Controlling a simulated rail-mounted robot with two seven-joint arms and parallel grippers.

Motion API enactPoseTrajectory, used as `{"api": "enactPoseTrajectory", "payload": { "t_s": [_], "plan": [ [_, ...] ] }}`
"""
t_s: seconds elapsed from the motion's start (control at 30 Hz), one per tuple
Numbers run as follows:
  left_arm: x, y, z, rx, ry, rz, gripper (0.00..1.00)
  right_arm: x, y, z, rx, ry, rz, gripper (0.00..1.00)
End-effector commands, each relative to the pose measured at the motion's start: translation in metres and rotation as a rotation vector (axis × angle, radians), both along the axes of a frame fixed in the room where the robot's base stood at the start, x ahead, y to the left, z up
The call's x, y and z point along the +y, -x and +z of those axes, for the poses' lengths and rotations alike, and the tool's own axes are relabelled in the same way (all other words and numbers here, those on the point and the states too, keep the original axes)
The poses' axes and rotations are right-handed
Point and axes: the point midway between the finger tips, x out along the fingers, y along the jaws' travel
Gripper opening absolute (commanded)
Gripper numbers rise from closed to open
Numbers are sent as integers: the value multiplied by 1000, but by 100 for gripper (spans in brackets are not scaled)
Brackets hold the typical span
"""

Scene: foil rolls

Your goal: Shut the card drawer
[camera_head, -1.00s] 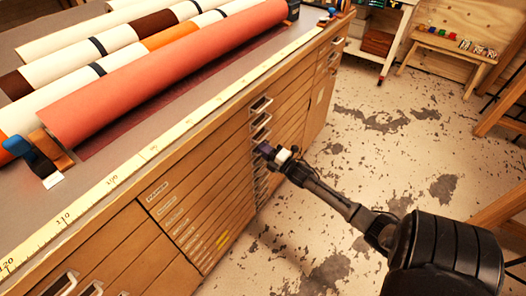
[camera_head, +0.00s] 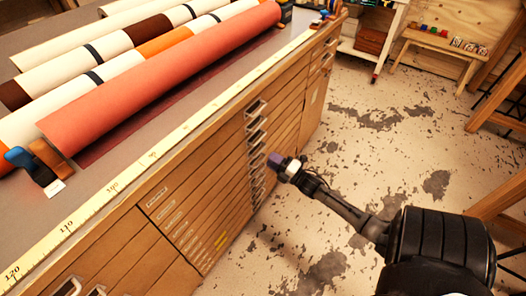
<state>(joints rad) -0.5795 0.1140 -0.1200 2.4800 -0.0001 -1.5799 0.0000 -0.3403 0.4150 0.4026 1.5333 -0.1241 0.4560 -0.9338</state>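The wooden cabinet (camera_head: 190,190) has a stack of thin drawers with metal label handles (camera_head: 257,122) down its front. I cannot tell which one is the card drawer. The drawer fronts in view look about flush with the cabinet, with none clearly sticking out. My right gripper (camera_head: 276,160) is just right of the handle column, in front of the drawers, and looks apart from them. Its purple-grey tip is small, so I cannot tell whether it is open or shut. It hides part of the area behind it. My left gripper is not in view.
Long foil rolls, with a red one (camera_head: 165,80) nearest, lie on the cabinet top beside a yellow measuring tape (camera_head: 113,187). The worn floor (camera_head: 370,150) right of the cabinet is mostly clear. A small wooden bench (camera_head: 445,42) and a white cart (camera_head: 372,52) stand behind.

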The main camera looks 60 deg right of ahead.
Motion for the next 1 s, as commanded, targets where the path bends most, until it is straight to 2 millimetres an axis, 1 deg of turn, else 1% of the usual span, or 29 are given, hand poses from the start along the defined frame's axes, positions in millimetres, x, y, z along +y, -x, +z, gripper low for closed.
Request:
{"api": "enactPoseTrajectory", "payload": {
  "t_s": [0.03, 0.2, 0.4, 0.6, 1.0],
  "plan": [
    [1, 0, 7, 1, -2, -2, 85, 1, 11, 0, 4, -2, -2, 33],
    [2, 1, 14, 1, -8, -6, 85, 5, 40, -6, 4, -2, -3, 33],
    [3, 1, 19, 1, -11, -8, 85, 7, 64, -11, 3, -1, -1, 33],
    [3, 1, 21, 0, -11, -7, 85, 9, 73, -13, 2, 0, -1, 33],
    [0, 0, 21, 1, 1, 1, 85, 9, 74, -14, 2, 0, -1, 33]
  ]
}}
